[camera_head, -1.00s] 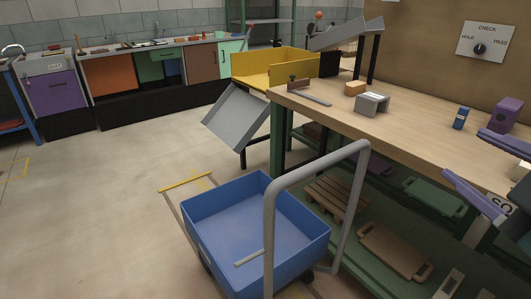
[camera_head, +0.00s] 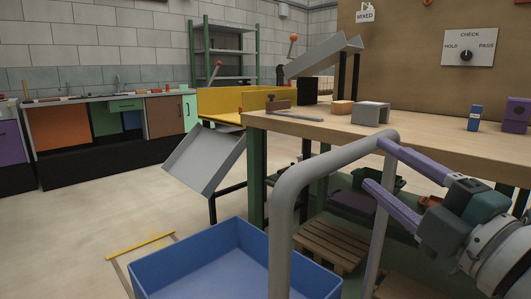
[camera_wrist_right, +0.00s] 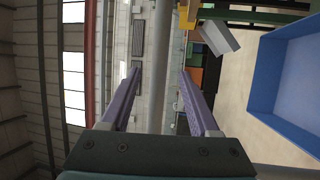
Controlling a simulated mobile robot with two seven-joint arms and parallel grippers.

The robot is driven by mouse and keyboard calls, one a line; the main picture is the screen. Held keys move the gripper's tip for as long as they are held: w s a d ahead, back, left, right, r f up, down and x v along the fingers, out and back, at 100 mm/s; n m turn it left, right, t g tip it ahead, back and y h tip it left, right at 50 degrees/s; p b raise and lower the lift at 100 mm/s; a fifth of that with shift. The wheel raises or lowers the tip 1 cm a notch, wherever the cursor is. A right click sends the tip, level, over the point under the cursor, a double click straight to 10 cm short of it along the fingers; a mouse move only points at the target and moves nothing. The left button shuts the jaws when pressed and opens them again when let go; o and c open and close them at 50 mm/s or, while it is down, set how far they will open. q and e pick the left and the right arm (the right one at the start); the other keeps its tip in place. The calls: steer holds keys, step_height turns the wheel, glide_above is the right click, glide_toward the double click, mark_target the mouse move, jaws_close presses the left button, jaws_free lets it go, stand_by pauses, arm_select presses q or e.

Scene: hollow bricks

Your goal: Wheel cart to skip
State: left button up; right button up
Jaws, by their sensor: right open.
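The blue cart (camera_head: 232,255) stands on the floor at bottom centre, its lower part cut off by the frame. Its grey tubular handle (camera_head: 292,185) rises in front of the tray and bends right. My right gripper (camera_head: 375,163) is open, its purple fingers at the right upright of the handle. In the right wrist view the gripper (camera_wrist_right: 159,72) shows a grey bar (camera_wrist_right: 160,45) lined up between its fingers; contact cannot be told. The blue cart wall (camera_wrist_right: 268,70) is at right there. I cannot identify the skip for sure; a yellow open bin (camera_head: 232,102) stands beyond the bench. My left gripper is out of view.
A yellow strip (camera_head: 140,246) lies left of the cart.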

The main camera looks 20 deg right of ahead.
mark_target(363, 155)
steer(key=w, duration=0.4)
steer(key=w+r, duration=0.1)
steer(key=w, duration=0.1)
steer(key=shift+w, duration=0.15)
steer(key=shift+c, duration=0.4)
jaws_close()
stand_by(0.8)
